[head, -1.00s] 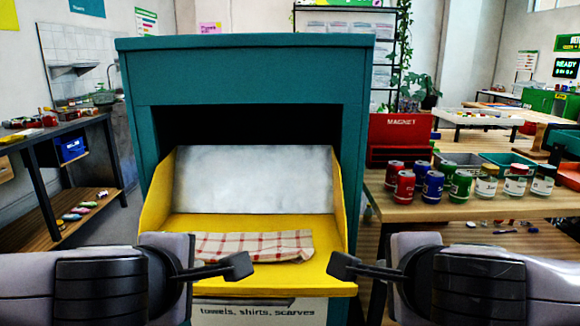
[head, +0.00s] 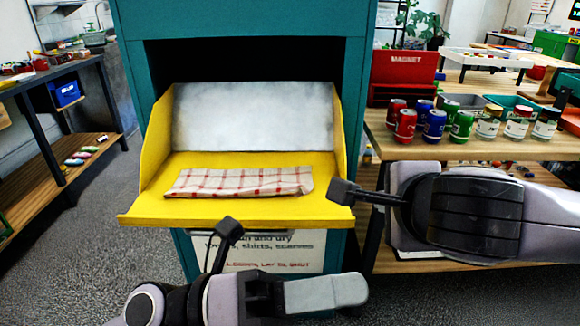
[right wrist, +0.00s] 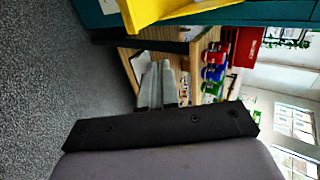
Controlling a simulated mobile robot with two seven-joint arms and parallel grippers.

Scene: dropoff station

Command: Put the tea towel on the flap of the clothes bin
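The tea towel (head: 240,181), cream with a red check, lies flat and folded on the yellow flap (head: 235,212) of the teal clothes bin (head: 240,15). The flap is lowered open, with a pale panel at its back and a dark opening above. In the head view my left gripper (head: 360,288) is in front of and below the flap, its grey fingers together, apart from the towel. My right arm is beside the flap's right edge; its fingers are hidden in the head view. In the right wrist view my right gripper (right wrist: 161,65) shows grey fingers close together and empty.
A wooden table (head: 480,150) to the right holds several cans and jars and a red magnet box (head: 403,77). A shelf bench (head: 90,150) stands at the left. A printed label (head: 280,250) is below the flap. Grey floor is free at the left.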

